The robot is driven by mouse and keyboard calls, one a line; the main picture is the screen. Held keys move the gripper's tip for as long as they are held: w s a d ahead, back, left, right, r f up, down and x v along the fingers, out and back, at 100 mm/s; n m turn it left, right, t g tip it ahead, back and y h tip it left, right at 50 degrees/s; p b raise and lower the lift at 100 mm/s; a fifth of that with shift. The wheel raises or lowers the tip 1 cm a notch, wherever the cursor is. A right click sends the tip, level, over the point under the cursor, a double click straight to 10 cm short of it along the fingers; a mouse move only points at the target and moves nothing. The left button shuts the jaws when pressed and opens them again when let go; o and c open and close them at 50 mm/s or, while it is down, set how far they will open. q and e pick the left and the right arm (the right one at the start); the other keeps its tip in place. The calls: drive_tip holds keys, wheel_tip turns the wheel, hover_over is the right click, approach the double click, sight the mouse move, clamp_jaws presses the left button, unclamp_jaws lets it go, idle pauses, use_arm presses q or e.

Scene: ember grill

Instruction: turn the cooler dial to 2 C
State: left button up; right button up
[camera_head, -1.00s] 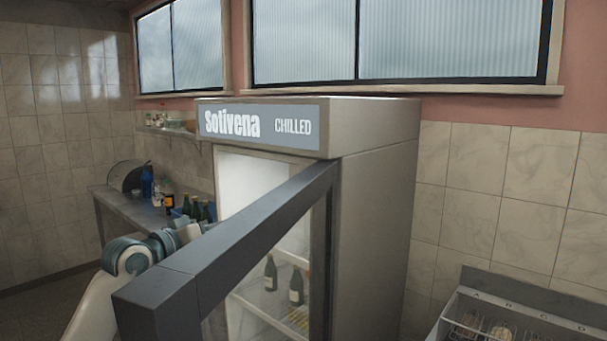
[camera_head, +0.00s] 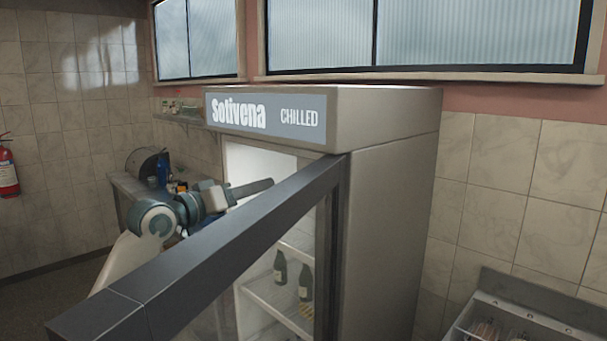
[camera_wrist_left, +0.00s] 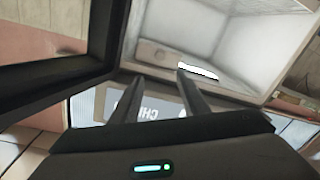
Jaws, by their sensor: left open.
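The cooler (camera_head: 385,190) is a tall grey cabinet with a "Sotivena CHILLED" sign. Its glass door (camera_head: 215,240) stands open towards me. My left gripper (camera_head: 268,183) is raised at the upper part of the opening, behind the door frame, with its fingers pointing right. In the left wrist view my open, empty left gripper (camera_wrist_left: 158,76) points at the cooler's lit interior (camera_wrist_left: 205,35). A pale panel (camera_wrist_left: 163,54) with a small dark detail lies beyond the fingertips; I cannot tell whether this is the dial, and no setting is readable. My right gripper is out of view.
The open door's thick frame lies between my view and my left arm. Bottles (camera_head: 305,281) stand on a shelf inside the cooler. A side table (camera_head: 128,188) is behind my arm. A wire-fronted unit (camera_head: 515,325) is at the lower right.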

use_arm(q)
drive_tip(key=p+x, duration=0.6)
drive_tip(key=x, duration=1.1)
drive_tip(key=shift+d, duration=0.15)
clamp_jaws()
